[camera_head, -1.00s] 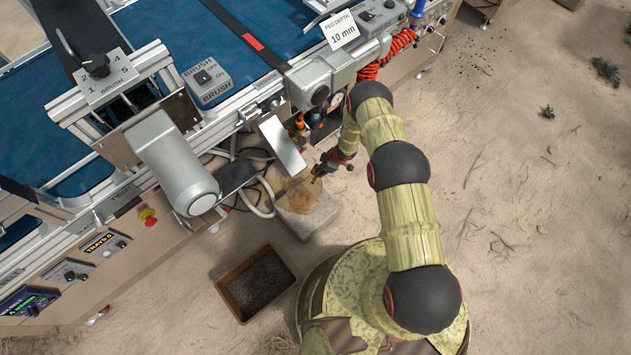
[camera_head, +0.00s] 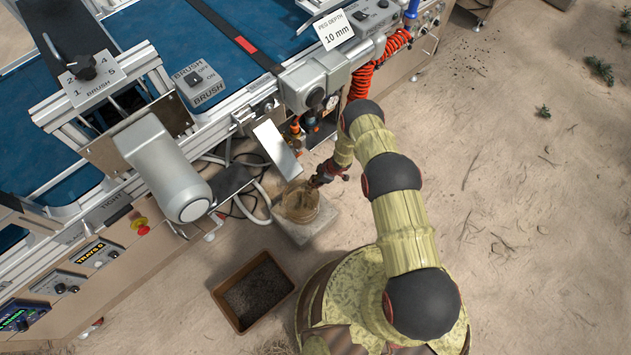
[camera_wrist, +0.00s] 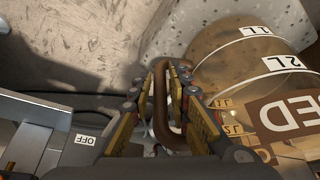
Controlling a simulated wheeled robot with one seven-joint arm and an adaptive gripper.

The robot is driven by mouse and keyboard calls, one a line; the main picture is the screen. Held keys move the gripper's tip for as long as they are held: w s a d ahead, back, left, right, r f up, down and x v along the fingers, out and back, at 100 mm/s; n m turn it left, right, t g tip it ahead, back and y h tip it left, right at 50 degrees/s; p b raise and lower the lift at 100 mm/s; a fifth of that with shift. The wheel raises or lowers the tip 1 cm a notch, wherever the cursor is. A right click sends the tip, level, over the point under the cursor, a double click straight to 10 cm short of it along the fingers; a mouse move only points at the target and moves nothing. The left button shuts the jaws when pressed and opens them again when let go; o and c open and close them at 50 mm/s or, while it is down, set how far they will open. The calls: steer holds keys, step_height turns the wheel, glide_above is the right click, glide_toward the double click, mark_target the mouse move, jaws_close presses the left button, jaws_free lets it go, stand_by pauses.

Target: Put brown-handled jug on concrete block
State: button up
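The jug (camera_head: 298,207) is translucent brown, and in the head view it appears over the pale concrete block (camera_head: 312,234). In the wrist view the jug (camera_wrist: 222,62) is at the right, with white litre marks and a brown label. Its brown handle (camera_wrist: 160,122) lies between the two fingers of my gripper (camera_wrist: 171,68), which look closed on it. The speckled block (camera_wrist: 190,22) shows behind the jug. I cannot tell whether the jug's base touches the block. In the head view my gripper (camera_head: 319,180) is at the jug's upper right.
The seeder machine, with a grey motor housing (camera_head: 165,170) and a tilted metal plate (camera_head: 277,148), stands close on the left and above. A brown box of dark soil (camera_head: 222,303) is on the ground below the block. Sandy ground (camera_head: 530,220) at the right is open.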

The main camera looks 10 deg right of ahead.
steer(key=shift+o, duration=1.2)
steer(key=shift+r, duration=0.1)
steer(key=p+v, duration=0.4)
steer(key=v, duration=0.8)
steer(key=shift+p, duration=0.3)
